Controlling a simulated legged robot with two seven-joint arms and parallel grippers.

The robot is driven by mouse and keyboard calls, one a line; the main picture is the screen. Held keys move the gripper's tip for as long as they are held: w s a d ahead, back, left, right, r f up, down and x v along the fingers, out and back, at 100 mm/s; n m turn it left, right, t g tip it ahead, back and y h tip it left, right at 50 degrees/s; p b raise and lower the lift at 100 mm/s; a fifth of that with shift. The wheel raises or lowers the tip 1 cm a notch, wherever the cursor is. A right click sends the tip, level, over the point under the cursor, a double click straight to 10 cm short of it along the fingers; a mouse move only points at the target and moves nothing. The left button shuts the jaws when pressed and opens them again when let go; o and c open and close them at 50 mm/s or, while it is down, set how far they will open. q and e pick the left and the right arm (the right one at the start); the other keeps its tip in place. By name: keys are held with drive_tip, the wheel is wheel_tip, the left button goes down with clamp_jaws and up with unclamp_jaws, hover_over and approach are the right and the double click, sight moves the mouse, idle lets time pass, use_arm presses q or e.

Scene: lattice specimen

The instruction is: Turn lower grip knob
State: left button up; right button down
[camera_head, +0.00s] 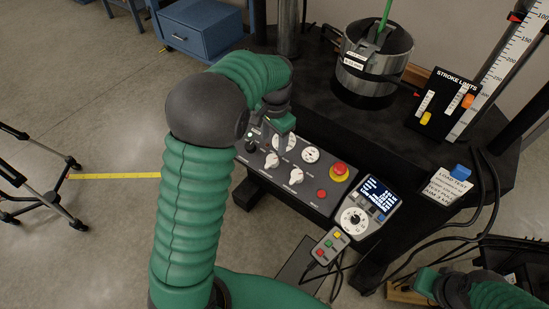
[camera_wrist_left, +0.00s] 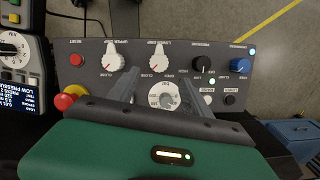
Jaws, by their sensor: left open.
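The lower grip knob (camera_wrist_left: 159,62), white with a red mark, sits on the grey control panel (camera_wrist_left: 225,62) beside the similar upper grip knob (camera_wrist_left: 114,62). The head view also shows the lower grip knob (camera_head: 271,160) and the panel (camera_head: 255,164). My left gripper (camera_wrist_left: 162,92) is open, its two fingers on either side of a round white dial (camera_wrist_left: 165,97), and the lower grip knob lies just beyond the fingertips; contact cannot be judged. In the head view the left gripper (camera_head: 281,125) hangs over the panel's back edge. My right gripper (camera_head: 427,282) is at the lower right, its fingers unclear.
A red stop button (camera_head: 339,171) on a yellow base and a display unit (camera_head: 370,200) stand at the panel's right. A small button pendant (camera_head: 330,245) is in front. Black cables (camera_head: 485,210) hang at the right. A metal cylinder (camera_head: 372,70) stands behind.

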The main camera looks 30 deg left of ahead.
sight(273, 158)
use_arm(q)
wheel_tip(273, 158, down, 9)
drive_tip(key=shift+s+r+b, duration=0.1)
drive_tip(key=shift+r+b, duration=0.1)
drive_tip(key=shift+b, duration=0.3)
drive_tip(key=shift+a+f, duration=0.1)
drive_tip(key=shift+f, duration=0.2)
drive_tip(key=shift+c, duration=0.3)
drive_tip(key=shift+r, duration=0.1)
clamp_jaws()
